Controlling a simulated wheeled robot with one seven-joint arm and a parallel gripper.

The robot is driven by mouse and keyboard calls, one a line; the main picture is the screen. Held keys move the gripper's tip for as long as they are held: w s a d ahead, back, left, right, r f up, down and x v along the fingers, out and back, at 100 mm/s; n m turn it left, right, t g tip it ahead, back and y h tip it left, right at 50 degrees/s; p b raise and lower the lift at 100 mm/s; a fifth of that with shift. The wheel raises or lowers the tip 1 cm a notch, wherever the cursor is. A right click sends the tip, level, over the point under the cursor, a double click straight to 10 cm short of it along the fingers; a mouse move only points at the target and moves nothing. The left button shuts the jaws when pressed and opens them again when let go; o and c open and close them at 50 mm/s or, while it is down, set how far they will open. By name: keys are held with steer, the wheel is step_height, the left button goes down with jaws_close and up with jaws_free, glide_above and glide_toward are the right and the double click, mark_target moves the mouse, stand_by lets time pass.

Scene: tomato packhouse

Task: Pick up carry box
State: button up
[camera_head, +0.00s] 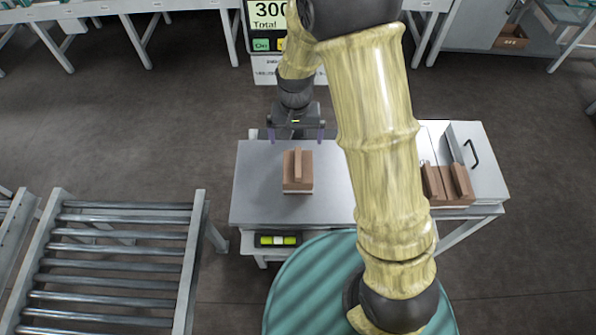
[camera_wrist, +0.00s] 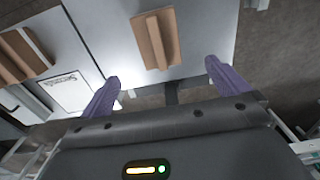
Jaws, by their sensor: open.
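A small brown box with a raised lengthwise strip on top, which looks like the carry box (camera_head: 298,172), sits upright on a grey tabletop (camera_head: 258,205). It also shows in the wrist view (camera_wrist: 154,43), ahead of my fingers. My gripper (camera_head: 297,137) is open and empty, above the far edge of the tabletop, behind the box. In the wrist view its two purple fingers (camera_wrist: 163,87) stand wide apart. The gripper does not touch the box.
More brown boxes (camera_head: 447,186) stand on a grey cabinet with a black handle at the right, partly behind my arm. A display reading 300 Total (camera_head: 268,15) stands at the back. A roller conveyor (camera_head: 115,255) lies at the left. Floor (camera_head: 130,120) is clear behind it.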

mark_target(296, 164)
step_height(296, 164, down, 11)
steer(key=shift+f, duration=0.15)
steer(key=shift+w+f+p, duration=0.15)
steer(key=shift+f+p, duration=0.15)
steer(key=shift+f, duration=0.2)
steer(key=shift+s+r, duration=0.1)
steer(key=shift+s, duration=0.15)
steer(key=shift+w+d+f+p, duration=0.15)
steer(key=shift+f+p, duration=0.05)
steer(key=shift+f, duration=1.15)
steer(key=shift+w+d+f+p, duration=0.1)
steer(key=shift+w+f+p, duration=0.1)
steer(key=shift+f, duration=1.1)
steer(key=c, duration=1.1)
steer(key=shift+o, duration=0.2)
steer(key=shift+r, duration=0.1)
step_height(296, 164, up, 10)
steer(key=shift+f+b, duration=0.1)
steer(key=shift+b, duration=0.25)
